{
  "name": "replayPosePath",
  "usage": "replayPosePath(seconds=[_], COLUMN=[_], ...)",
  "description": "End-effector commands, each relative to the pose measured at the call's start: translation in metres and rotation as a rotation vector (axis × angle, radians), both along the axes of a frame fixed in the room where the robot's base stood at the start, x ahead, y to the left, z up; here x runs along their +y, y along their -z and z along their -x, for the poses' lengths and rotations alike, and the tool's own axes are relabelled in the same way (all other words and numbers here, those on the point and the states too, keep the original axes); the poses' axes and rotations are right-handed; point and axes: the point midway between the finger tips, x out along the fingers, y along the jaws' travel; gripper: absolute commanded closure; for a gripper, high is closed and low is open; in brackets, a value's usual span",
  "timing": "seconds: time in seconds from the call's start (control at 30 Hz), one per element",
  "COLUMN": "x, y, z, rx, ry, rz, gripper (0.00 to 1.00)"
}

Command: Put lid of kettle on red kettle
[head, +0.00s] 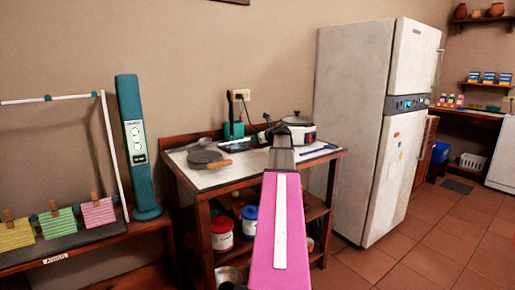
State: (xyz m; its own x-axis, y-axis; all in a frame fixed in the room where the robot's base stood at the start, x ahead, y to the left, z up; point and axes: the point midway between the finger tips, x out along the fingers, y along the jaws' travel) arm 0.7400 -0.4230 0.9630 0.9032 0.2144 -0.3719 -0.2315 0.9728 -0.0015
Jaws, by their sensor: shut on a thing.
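My pink arm reaches forward over the wooden table (231,172), and its dark end with my gripper (275,132) is above the table's back part. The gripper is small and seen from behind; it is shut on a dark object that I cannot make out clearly. I cannot identify a red kettle in this view. I cannot tell whether the dark object is the kettle lid. My arm hides part of the tabletop and of the shelf below.
A white cooker (299,130) stands right of my gripper. A grey pan (203,157) and a blue item (319,149) lie on the table. Red-lidded (221,234) and blue-lidded (250,220) tins stand below. A fridge (356,130) stands right; floor (420,245) is clear.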

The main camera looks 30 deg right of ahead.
Motion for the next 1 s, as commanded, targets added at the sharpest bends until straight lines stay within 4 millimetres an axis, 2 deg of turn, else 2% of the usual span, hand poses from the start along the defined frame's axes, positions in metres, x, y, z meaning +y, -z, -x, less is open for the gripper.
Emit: replayPosePath(seconds=[0.33, 0.7, 0.73, 0.8, 1.0], x=[0.000, 0.000, 0.000, 0.000, 0.000], y=[0.037, 0.041, 0.042, 0.041, 0.041], z=[0.001, 0.000, 0.000, 0.000, 0.000], rx=[0.000, 0.000, 0.000, 0.000, 0.000], ry=[0.001, 0.000, 0.000, 0.000, 0.000], rz=[-0.002, 0.000, 0.000, 0.000, 0.000], gripper=[0.86, 0.86, 0.59, 0.37, 0.37])
